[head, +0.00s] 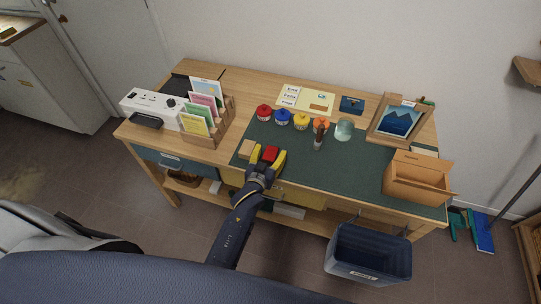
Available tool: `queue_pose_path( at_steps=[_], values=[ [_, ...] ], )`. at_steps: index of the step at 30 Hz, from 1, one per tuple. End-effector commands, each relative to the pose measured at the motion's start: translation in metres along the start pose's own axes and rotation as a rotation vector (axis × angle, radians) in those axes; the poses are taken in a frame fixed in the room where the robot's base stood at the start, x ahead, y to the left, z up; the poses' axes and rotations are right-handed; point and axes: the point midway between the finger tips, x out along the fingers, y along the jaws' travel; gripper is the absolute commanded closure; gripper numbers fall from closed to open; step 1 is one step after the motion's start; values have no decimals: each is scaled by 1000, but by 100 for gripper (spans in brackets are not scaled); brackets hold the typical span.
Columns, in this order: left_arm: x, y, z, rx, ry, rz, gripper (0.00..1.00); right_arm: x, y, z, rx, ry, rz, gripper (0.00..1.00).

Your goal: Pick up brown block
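My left gripper (268,156) reaches over the front edge of the desk, with its yellow fingers spread apart. A red block (270,153) shows between the fingertips; I cannot tell whether they touch it. A small light-brown block (245,148) lies on the green mat (350,171), just left of the left finger and partly hidden by it. A flat brown piece (318,107) lies on the pale yellow sheet (297,92) at the back. My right gripper is not in view.
Behind the gripper stand several small coloured pots (283,117), a pen cup (319,138) and a glass (344,129). A card rack (217,125) stands left. A dark bin (368,253) is below the front edge.

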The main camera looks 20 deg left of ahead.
Motion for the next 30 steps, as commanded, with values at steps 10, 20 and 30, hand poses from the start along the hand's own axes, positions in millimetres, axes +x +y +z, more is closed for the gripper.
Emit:
queue_pose_path(
  at_steps=[10,20,30],
  values=[
    [0,0,0,0,0,0,77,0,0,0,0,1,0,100],
    [0,0,0,0,0,0,90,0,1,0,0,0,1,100],
    [-2,0,-9,-1,1,0,90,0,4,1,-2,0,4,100]
  ],
)
